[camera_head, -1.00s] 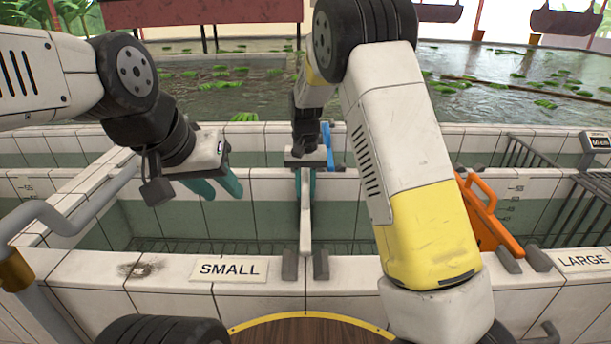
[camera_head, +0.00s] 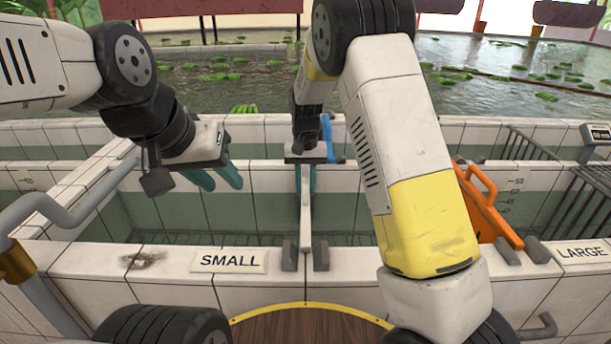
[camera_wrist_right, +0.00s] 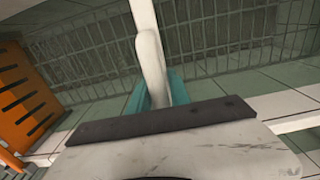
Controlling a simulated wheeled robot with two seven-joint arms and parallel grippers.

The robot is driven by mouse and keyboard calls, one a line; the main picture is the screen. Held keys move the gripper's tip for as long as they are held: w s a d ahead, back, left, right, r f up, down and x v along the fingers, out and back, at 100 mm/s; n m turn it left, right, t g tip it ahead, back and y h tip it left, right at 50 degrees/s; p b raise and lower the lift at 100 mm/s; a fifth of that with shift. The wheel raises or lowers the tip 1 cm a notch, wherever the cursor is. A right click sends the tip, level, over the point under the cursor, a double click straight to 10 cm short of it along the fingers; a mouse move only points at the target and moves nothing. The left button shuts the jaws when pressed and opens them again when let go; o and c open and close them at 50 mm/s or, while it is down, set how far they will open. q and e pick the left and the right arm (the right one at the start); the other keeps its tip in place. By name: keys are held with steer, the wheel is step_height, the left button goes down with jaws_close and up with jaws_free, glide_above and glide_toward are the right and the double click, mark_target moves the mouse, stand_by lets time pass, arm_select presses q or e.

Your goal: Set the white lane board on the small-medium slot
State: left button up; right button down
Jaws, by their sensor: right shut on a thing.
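The white lane board (camera_head: 306,222) shows as a thin upright strip, nearly edge-on, in the middle of the head view. My right gripper (camera_head: 305,178) is shut on its upper part; its teal fingers flank the board. In the right wrist view the board (camera_wrist_right: 151,60) runs away between the teal fingertips (camera_wrist_right: 152,95). The small-medium slot has two grey blocks (camera_head: 320,254) on the front wall, right of the SMALL label. The board's near end lines up with the gap between them; whether it is seated I cannot tell. My left gripper (camera_head: 216,178) is open and empty over the left basin.
The SMALL sign (camera_head: 229,261) is on the front wall. An orange board (camera_head: 484,208) stands at the right near grey blocks, partly behind my right arm. A blue piece (camera_head: 328,138) shows just behind my right gripper. The LARGE sign (camera_head: 582,252) is at far right.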

steer(key=shift+f, duration=0.25)
jaws_free()
stand_by(0.5)
steer(key=shift+r, duration=4.95)
